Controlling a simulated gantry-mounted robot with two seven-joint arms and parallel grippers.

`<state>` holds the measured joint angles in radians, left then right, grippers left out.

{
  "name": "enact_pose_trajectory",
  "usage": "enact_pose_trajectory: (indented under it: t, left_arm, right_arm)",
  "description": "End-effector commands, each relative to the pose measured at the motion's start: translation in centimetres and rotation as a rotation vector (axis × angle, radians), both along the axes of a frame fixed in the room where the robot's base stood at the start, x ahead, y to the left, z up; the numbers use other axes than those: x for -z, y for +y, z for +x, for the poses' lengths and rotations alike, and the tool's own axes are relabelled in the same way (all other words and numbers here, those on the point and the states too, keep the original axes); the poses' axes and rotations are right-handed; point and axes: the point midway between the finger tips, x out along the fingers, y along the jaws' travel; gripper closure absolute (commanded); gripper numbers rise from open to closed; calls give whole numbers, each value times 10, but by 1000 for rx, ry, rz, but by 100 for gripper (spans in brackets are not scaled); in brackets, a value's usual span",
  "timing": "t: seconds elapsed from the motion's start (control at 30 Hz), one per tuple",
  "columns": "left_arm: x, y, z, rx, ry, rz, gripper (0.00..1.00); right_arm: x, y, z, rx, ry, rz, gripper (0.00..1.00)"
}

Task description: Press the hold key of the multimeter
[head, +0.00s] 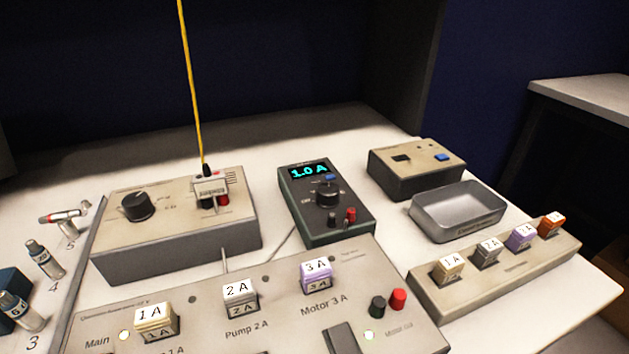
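The multimeter (325,230) is a dark grey-green box on the white bench near the middle of the head view. Its display (310,171) is lit and reads 1.0 A in cyan. A small blue key (329,178) sits just below the display; its label is too small to read. Below it are a black rotary dial (327,194) and a black and a red socket (350,214). Nothing covers the multimeter's face. Neither of my grippers shows in the head view.
A beige box with a knob (136,207) and a yellow cable (190,90) stands left. A fuse panel (270,315) lies in front. Right are a box with a blue button (442,157), a metal tray (428,228) and a fuse rack (500,280). Small cylinders (42,258) lie far left.

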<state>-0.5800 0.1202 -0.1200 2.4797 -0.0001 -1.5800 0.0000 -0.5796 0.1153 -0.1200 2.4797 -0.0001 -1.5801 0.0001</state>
Motion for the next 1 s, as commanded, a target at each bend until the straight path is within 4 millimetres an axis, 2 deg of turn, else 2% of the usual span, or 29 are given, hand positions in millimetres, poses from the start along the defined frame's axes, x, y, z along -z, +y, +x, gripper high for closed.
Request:
enact_pose_trajectory:
  t: [0.03, 0.27, 1.0]
  left_arm:
    - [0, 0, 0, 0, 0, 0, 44]
    - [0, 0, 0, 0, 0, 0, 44]
    - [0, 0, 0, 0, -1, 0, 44]
  right_arm:
    - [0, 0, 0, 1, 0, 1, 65]
    - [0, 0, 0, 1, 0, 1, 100]
    - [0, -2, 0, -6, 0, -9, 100]
